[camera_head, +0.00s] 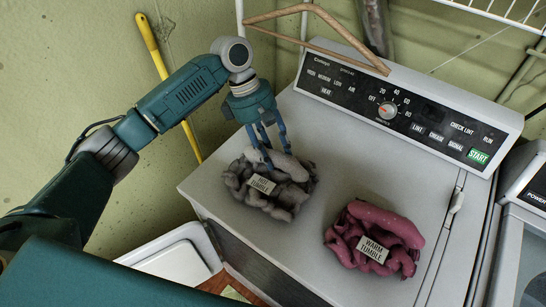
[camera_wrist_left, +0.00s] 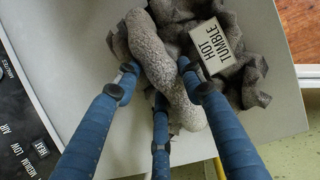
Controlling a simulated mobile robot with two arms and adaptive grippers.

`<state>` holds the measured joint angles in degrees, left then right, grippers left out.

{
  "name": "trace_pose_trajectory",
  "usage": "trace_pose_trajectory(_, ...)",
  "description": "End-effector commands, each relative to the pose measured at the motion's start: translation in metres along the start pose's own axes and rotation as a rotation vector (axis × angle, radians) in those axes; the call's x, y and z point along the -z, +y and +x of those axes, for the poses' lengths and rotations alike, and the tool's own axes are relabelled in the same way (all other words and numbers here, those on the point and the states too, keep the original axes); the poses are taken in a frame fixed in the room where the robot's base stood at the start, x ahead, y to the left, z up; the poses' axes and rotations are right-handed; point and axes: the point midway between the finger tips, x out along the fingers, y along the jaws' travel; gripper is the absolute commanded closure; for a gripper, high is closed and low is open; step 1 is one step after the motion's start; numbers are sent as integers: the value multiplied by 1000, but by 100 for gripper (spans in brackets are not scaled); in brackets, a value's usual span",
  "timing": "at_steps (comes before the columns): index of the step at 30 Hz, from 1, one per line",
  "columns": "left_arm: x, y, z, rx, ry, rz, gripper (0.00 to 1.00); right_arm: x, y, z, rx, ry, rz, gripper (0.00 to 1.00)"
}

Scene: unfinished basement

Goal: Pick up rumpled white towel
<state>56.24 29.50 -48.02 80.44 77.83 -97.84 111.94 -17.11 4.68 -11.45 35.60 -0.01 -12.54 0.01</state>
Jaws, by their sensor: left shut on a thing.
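The rumpled white towel, greyish and bunched up (camera_head: 291,195), sits on the left part of the dryer top with a "HOT TUMBLE" tag (camera_head: 262,184) on it. My left gripper (camera_head: 268,152) reaches down onto the towel's back edge, its blue fingers shut on a fold. In the left wrist view the fingers (camera_wrist_left: 158,82) close around a thick, pale roll of the towel (camera_wrist_left: 160,50). The rest of the towel spreads beyond and right of the fingers, around the tag. Most of it still appears to rest on the dryer top. My right gripper is out of view.
A rumpled dark pink cloth (camera_head: 385,221) tagged "WARM TUMBLE" lies right of the towel on the dryer top (camera_head: 325,125). The control panel (camera_head: 400,92) rises behind. A wooden hanger (camera_head: 315,20) hangs above. A yellow pole (camera_head: 158,55) leans against the wall at left.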

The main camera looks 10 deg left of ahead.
Motion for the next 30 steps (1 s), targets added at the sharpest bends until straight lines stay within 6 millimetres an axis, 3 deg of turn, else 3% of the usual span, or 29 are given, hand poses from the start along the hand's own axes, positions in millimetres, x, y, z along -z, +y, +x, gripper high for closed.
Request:
trace_pose_trajectory(8, -17, 2, -41, -7, 0, 5, 100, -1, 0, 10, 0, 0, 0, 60)
trace_pose_trajectory(21, -60, 1, -146, -4, 1, 3, 100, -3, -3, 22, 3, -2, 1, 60)
trace_pose_trajectory(30, -73, 0, -176, -1, 0, 1, 100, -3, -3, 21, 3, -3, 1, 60)
